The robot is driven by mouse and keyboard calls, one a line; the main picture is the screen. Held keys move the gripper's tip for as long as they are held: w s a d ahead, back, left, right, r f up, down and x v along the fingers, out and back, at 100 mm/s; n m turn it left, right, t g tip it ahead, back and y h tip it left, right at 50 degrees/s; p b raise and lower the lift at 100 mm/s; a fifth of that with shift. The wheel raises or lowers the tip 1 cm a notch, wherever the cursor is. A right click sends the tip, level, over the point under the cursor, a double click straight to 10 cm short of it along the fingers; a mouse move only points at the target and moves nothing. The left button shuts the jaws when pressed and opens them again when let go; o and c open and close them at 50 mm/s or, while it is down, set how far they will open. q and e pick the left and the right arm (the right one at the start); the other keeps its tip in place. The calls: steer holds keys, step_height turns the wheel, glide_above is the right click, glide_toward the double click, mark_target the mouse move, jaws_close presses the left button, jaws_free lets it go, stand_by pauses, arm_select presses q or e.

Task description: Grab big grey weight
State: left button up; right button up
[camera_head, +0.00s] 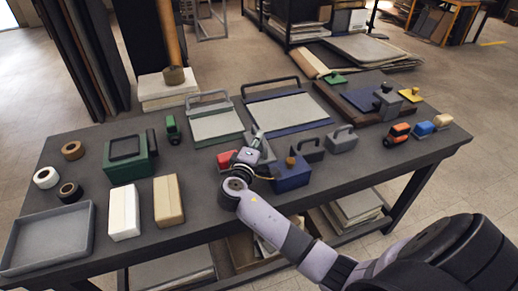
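Two weights with loop handles stand side by side near the table's middle: a grey one (342,139) and a darker one (308,151) to its left. Another grey block (387,106) sits at the back right, near a blue plate. I cannot tell from size alone which is the big grey weight. My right gripper (256,143) is over the table, left of the darker weight and apart from both handled weights. Its fingers are small and partly hidden by its own wrist, so their opening is unclear. My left gripper is not in view.
A blue box (291,175) with a brass knob and a red block (227,159) flank my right wrist. Screen frames (215,124) lie behind. A green box (130,163), tape rolls, a white box (123,213) and a grey tray (48,240) fill the left. Small coloured blocks (397,135) stand right.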

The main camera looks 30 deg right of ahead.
steer(key=x, duration=0.2)
steer(key=shift+w+d, duration=0.2)
steer(key=shift+c, duration=0.5)
steer(key=shift+f, duration=0.1)
jaws_close()
steer(key=shift+w+r, duration=0.15)
steer(key=shift+r, duration=0.3)
